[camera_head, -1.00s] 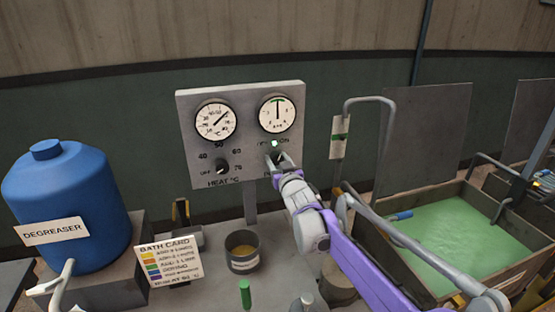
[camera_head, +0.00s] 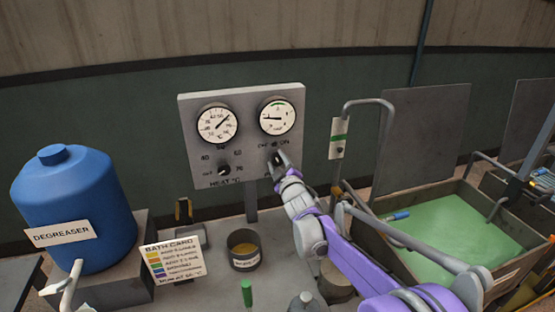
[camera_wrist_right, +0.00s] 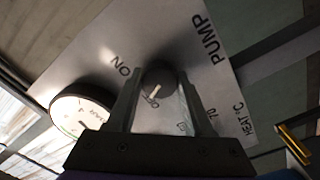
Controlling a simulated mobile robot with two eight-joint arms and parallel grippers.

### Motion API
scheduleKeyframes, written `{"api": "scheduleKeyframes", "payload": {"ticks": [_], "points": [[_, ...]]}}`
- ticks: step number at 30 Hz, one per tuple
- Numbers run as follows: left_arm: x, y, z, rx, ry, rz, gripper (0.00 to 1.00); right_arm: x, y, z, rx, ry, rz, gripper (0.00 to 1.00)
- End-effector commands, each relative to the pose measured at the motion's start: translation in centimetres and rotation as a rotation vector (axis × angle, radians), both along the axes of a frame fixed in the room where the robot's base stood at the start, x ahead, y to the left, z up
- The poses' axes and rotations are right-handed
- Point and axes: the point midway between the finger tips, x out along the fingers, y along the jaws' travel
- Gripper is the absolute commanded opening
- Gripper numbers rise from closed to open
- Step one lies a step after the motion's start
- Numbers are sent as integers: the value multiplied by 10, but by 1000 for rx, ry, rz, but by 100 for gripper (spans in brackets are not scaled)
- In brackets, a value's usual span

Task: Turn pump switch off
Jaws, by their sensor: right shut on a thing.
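The pump switch is a dark round knob (camera_wrist_right: 158,77) on the grey control panel (camera_head: 190,130). In the right wrist view its white pointer line aims at the OFF label, away from ON. My right gripper (camera_head: 279,156) is at the knob, one finger on each side, shut on it. In the head view the gripper mostly hides the knob. The pressure gauge (camera_head: 278,117) above it has its needle pointing left. The small lamp between gauge and knob looks dark.
The heat knob (camera_head: 224,170) and temperature gauge (camera_head: 217,123) are on the panel's left half. A blue degreaser drum (camera_head: 75,205), a bath card (camera_head: 172,260) and a small pot (camera_head: 243,262) stand left. A green bath tank (camera_head: 460,235) is at right.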

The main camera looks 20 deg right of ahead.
Motion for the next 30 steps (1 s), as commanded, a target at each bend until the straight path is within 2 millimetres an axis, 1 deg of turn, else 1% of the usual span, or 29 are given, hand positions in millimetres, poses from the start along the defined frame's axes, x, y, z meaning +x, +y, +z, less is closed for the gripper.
{"api": "scheduleKeyframes", "payload": {"ticks": [1,9,24,25,27,30], "points": [[1,0,3,0,-2,0,50,1,0,3,-25,-4,1,0],[3,0,7,0,-6,0,50,1,0,2,-111,-6,0,0],[3,0,7,0,-6,0,50,1,0,1,-130,-7,0,0],[3,0,7,0,-6,0,50,1,0,1,-130,-7,0,53],[3,0,7,0,-6,0,50,1,0,1,-130,-7,0,66],[3,0,7,0,-6,0,50,1,0,1,-129,-6,0,82]]}}
